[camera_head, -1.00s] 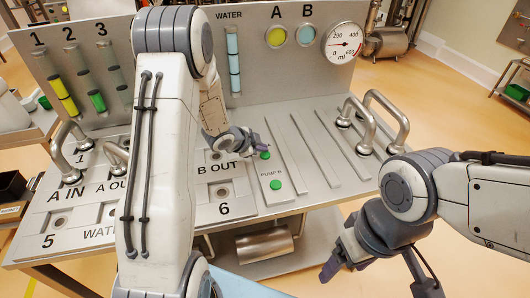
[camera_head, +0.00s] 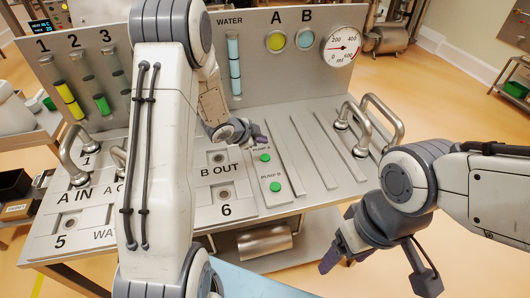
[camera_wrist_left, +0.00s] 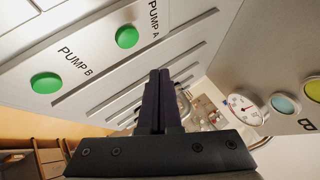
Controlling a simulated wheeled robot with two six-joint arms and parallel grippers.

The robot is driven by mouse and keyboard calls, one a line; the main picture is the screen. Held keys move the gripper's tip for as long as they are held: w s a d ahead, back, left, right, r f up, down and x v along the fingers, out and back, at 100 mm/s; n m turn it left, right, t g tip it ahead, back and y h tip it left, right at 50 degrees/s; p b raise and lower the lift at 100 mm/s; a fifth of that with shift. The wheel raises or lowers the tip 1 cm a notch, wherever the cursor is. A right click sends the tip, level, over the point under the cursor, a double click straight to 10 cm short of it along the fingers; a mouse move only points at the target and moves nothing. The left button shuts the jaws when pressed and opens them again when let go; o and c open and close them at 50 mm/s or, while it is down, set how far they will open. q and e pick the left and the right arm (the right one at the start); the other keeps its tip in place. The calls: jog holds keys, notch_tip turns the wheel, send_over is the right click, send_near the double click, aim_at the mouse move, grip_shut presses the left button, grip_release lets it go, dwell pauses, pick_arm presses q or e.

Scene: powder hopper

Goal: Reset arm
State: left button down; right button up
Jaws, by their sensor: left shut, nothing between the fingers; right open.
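My left gripper (camera_head: 254,138) is over the bench panel, just above and beside the green PUMP A button (camera_head: 265,157). In the left wrist view its two dark fingers (camera_wrist_left: 160,88) are together with nothing between them. PUMP A (camera_wrist_left: 127,37) and the green PUMP B button (camera_wrist_left: 46,83) lie to the left of the fingers in that view. PUMP B also shows in the head view (camera_head: 275,187). My right gripper (camera_head: 345,262) is open and empty in front of the bench's right front edge, pointing down and left.
Metal handles (camera_head: 372,115) stand at the panel's right and more at its left (camera_head: 75,150). The backboard holds level tubes (camera_head: 68,100), a round gauge (camera_head: 342,46) and A and B windows (camera_head: 277,40). Floor is open to the right.

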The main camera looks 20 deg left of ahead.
dwell(0.4)
pick_arm(q)
jog(key=s+d+r+n+g+y, duration=0.35)
jog(key=s+d+r, duration=0.55)
jog(key=s+d, duration=0.35)
jog(key=s+d+r+n+g, duration=0.1)
jog(key=s+d+r+g, duration=0.1)
jog(key=s, duration=0.9)
jog(key=s+d+r+n+g+h, duration=0.1)
jog(key=s+d+g, duration=0.2)
jog(key=s, duration=0.9)
jog(key=shift+d+r, duration=0.4)
jog(key=shift+d, duration=0.1)
